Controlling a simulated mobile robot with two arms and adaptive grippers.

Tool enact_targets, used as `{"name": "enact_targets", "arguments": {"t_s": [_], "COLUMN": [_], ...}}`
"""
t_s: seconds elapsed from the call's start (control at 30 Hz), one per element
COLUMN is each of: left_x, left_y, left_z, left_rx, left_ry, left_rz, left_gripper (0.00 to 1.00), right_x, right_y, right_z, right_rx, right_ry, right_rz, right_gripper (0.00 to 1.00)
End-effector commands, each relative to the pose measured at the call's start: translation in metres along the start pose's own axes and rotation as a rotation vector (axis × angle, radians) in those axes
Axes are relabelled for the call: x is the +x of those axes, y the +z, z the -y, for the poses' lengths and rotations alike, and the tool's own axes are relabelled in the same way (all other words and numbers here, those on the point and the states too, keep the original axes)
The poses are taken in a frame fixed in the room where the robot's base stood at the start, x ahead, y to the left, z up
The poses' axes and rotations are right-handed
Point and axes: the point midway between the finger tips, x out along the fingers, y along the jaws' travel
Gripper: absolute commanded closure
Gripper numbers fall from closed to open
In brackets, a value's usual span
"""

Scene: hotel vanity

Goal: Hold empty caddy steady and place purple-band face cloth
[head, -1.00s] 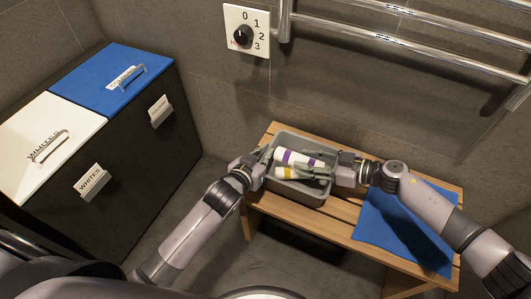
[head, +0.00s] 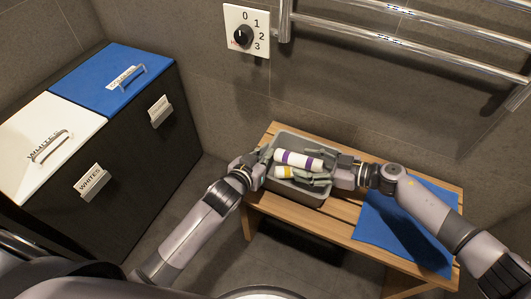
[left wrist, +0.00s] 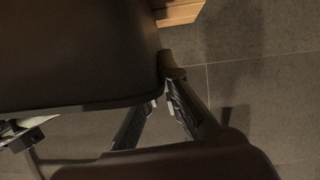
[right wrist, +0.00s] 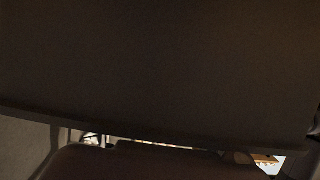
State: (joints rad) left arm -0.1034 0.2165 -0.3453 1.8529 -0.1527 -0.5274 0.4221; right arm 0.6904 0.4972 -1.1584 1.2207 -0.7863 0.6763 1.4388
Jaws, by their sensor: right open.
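The grey caddy (head: 310,201) stands on the wooden bench. A white rolled cloth with purple bands (head: 299,160) lies at the caddy's top, towards the back. A white roll with a yellow band (head: 284,172) lies in front of it, inside the caddy. My left gripper (head: 263,165) is at the caddy's left wall and looks shut on it; in the left wrist view the fingers (left wrist: 160,100) meet at the dark wall. My right gripper (head: 318,171) is open at the right end of the purple-band roll. The right wrist view is mostly blocked by a dark surface.
A blue towel (head: 385,232) lies on the bench's right part. Chrome towel rails (head: 410,40) and a numbered dial (head: 243,36) are on the wall behind. Two hampers, with a white lid (head: 35,165) and a blue lid (head: 100,85), stand at the left.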

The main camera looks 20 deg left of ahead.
Motion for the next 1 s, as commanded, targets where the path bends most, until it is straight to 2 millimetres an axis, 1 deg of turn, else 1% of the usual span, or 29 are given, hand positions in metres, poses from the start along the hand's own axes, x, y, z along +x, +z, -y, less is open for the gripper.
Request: {"name": "enact_targets", "arguments": {"t_s": [0.17, 0.27, 0.37, 0.6, 0.7, 0.83, 1.0], "left_x": [0.0, 0.0, 0.0, 0.0, 0.0, 0.0, 0.0], "left_y": [0.0, 0.0, 0.0, 0.0, 0.0, 0.0, 0.0], "left_z": [0.0, 0.0, 0.0, 0.0, 0.0, 0.0, 0.0], "left_rx": [0.0, 0.0, 0.0, 0.0, 0.0, 0.0, 0.0], "left_ry": [0.0, 0.0, 0.0, 0.0, 0.0, 0.0, 0.0], "left_rz": [0.0, 0.0, 0.0, 0.0, 0.0, 0.0, 0.0], "left_gripper": [1.0, 1.0, 1.0, 1.0, 1.0, 1.0, 1.0], "right_x": [-0.001, -0.004, -0.009, -0.022, -0.026, -0.029, -0.03], "right_y": [-0.002, -0.011, -0.026, -0.071, -0.084, -0.093, -0.095], "right_z": [0.0, -0.001, -0.001, 0.0, -0.001, 0.0, 0.0], "right_rx": [-0.001, -0.004, -0.006, -0.005, -0.004, -0.001, 0.001], "right_ry": [0.0, 0.0, 0.0, -0.001, 0.001, 0.0, 0.0], "right_rz": [0.0, 0.0, 0.0, 0.0, 0.0, 0.0, 0.0], "right_gripper": [0.39, 0.39, 0.39, 0.39, 0.39, 0.39, 0.39]}}
